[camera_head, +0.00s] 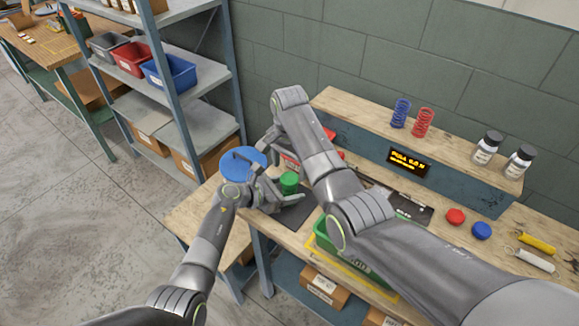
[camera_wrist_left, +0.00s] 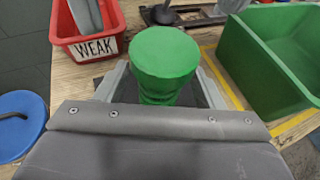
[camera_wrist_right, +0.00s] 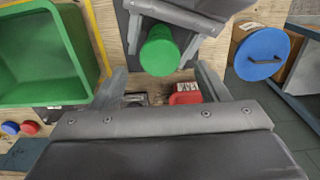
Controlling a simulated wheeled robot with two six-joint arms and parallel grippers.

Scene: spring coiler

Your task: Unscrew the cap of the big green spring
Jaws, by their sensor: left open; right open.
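The big green spring's green cap (camera_head: 289,178) is upright near the table's left end; it also shows in the left wrist view (camera_wrist_left: 165,52) and the right wrist view (camera_wrist_right: 158,58). The green body (camera_wrist_left: 160,97) shows just below the cap. My left gripper (camera_head: 278,197) is open, its fingers on either side of the green body; I cannot tell whether they touch it. My right gripper (camera_wrist_right: 162,78) is open and empty, with the cap just beyond and between its fingertips. My right arm hides part of the table in the head view.
A red bin marked WEAK (camera_wrist_left: 88,50) and a green bin (camera_wrist_left: 240,60) stand near the spring. A blue disc with a handle (camera_head: 238,162) is at the left. Blue (camera_head: 401,113) and red springs (camera_head: 423,122) stand on the raised shelf. Red (camera_head: 455,216) and blue caps (camera_head: 481,230) lie at right.

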